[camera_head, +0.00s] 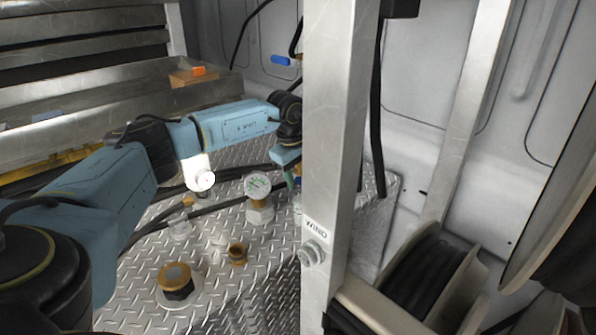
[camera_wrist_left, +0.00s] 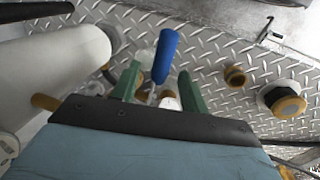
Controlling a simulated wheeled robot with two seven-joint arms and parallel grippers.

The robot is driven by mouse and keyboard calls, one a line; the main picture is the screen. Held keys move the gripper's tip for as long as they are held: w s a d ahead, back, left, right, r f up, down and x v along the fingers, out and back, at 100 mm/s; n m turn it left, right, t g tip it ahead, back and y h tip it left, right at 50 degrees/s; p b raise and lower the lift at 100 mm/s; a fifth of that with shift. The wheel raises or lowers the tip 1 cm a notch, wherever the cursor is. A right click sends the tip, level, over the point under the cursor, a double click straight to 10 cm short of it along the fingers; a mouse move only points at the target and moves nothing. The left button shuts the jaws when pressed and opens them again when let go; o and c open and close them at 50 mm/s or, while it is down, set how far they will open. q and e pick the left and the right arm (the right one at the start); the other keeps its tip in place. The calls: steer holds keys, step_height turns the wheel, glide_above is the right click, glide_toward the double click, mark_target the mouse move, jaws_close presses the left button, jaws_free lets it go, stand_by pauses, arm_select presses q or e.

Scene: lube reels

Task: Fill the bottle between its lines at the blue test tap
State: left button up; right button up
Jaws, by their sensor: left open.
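My left gripper (camera_head: 291,178) is at the end of the blue arm, partly hidden by the metal post in the head view. In the left wrist view its two green fingers (camera_wrist_left: 160,88) are apart, so it is open. The blue handle (camera_wrist_left: 166,54), apparently the test tap's, shows between the fingers; I cannot tell whether they touch it. In the head view that handle is not clear. I cannot make out the bottle or its lines for sure. My right gripper is not in view.
A pressure gauge (camera_head: 258,187), a brass fitting (camera_head: 237,255) and a brass-topped cap (camera_head: 175,279) stand on the diamond-plate top (camera_head: 215,300). The metal post (camera_head: 334,120) rises close beside my left gripper. A hose reel (camera_head: 425,280) is at the lower right.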

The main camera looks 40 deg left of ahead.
arm_select(q)
jaws_close()
steer(key=shift+a+r+h, duration=0.25)
steer(key=shift+r+h, duration=0.05)
steer(key=shift+h, duration=0.6)
steer(key=shift+a+r+h, duration=0.2)
steer(key=shift+r+h, duration=0.1)
steer(key=shift+h, duration=0.6)
steer(key=shift+a+r+n+h+b, duration=0.3)
steer(key=shift+h+b, duration=0.15)
steer(key=shift+h, duration=0.15)
